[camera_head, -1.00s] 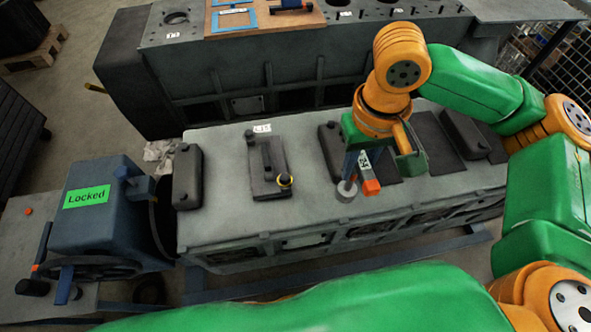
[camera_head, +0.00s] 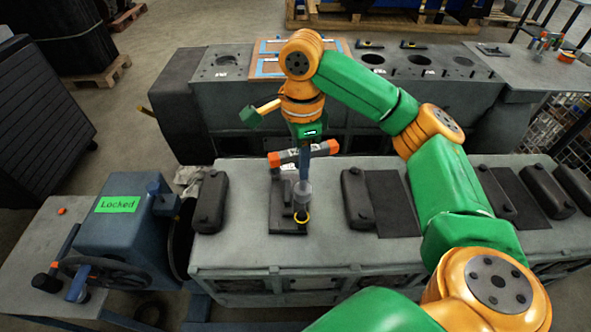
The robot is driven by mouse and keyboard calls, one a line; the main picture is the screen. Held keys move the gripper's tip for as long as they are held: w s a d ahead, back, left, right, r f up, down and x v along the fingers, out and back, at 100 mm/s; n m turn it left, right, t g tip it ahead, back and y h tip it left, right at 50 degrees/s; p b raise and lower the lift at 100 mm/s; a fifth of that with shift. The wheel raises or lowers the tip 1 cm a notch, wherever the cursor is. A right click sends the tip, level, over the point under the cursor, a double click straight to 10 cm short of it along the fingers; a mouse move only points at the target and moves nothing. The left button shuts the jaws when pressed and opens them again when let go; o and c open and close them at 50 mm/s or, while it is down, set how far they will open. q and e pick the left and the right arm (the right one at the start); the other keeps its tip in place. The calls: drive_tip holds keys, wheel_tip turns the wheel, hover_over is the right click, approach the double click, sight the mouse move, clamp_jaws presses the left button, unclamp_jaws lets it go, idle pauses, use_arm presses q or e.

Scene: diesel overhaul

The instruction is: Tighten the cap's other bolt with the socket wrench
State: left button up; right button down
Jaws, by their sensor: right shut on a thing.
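The cap (camera_head: 279,213) is a dark block on the grey engine block's top, with a yellow ring (camera_head: 301,219) around the bolt at its near right end. My right gripper (camera_head: 304,147) points down above the cap and is shut on the socket wrench (camera_head: 328,149). The wrench has a bar with orange ends and a grey socket (camera_head: 302,189) pointing down. My left gripper is out of view.
Other dark caps stand on the grey block (camera_head: 240,247), one at the left (camera_head: 210,201) and one to the right (camera_head: 356,198). A blue turning unit with a green "Locked" sign (camera_head: 117,204) stands at the left. Another engine block (camera_head: 225,90) lies behind.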

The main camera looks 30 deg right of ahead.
sight(305, 188)
drive_tip(key=n, duration=0.3)
drive_tip(key=shift+d+f+n, duration=0.1)
drive_tip(key=shift+f+n, duration=0.1)
drive_tip(key=shift+n, duration=0.2)
drive_tip(key=n, duration=0.6)
drive_tip(key=shift+d+f, duration=0.1)
drive_tip(key=shift+f, duration=0.2)
drive_tip(key=n, duration=0.6)
drive_tip(key=shift+s+d+f, duration=0.1)
drive_tip(key=shift+s+f, duration=0.05)
drive_tip(key=shift+f, duration=0.25)
drive_tip(key=n, duration=0.5)
drive_tip(key=shift+f+n, duration=0.35)
drive_tip(key=shift+n, duration=0.05)
drive_tip(key=n, duration=0.2)
drive_tip(key=f+n, duration=0.1)
drive_tip(key=n, duration=0.2)
drive_tip(key=shift+d, duration=0.1)
drive_tip(key=n, duration=0.6)
drive_tip(key=shift+d+f, duration=0.1)
drive_tip(key=shift+f, duration=1.8)
